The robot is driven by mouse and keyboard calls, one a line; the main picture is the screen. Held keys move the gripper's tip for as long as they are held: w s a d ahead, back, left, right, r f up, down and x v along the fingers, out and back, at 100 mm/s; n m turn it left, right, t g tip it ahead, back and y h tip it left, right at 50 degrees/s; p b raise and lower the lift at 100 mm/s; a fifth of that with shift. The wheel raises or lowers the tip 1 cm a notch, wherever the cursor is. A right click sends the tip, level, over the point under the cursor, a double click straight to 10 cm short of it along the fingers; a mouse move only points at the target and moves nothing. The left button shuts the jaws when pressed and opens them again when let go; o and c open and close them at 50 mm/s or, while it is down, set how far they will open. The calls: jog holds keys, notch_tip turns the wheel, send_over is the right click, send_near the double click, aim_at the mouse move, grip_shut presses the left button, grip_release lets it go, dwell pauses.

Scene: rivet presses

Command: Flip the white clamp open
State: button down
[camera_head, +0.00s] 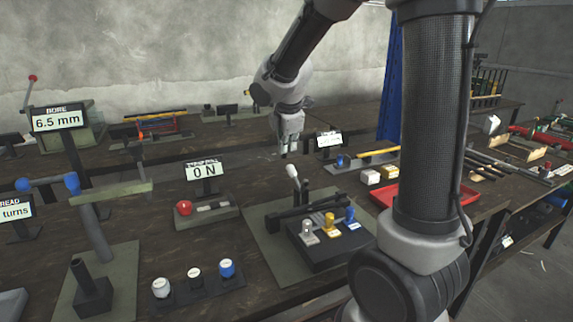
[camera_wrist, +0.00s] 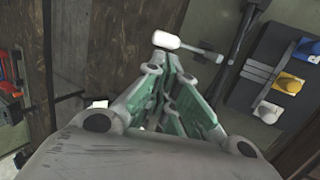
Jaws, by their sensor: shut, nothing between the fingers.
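A black block (camera_head: 325,252) carries a row of white (camera_head: 306,229), yellow (camera_head: 329,221) and blue (camera_head: 350,214) pieces with small labels. The white piece (camera_wrist: 267,112) is lowest of the row in the wrist view. Behind the block, a white handle (camera_head: 293,173) sticks up beside a dark bar (camera_head: 312,207); this handle (camera_wrist: 180,42) lies just above my fingers in the wrist view. I cannot tell for sure which white part is the clamp. My gripper (camera_head: 290,150) is shut and empty, pointing down beyond the handle and apart from it in the head view.
A red tray (camera_head: 383,195) stands right of the station, partly behind my arm. A force display (camera_head: 205,171) and a box with a red knob (camera_head: 184,208) stand to the left.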

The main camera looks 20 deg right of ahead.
jog(key=x, duration=0.9)
jog(key=shift+w+f, duration=0.3)
jog(key=shift+f, duration=0.4)
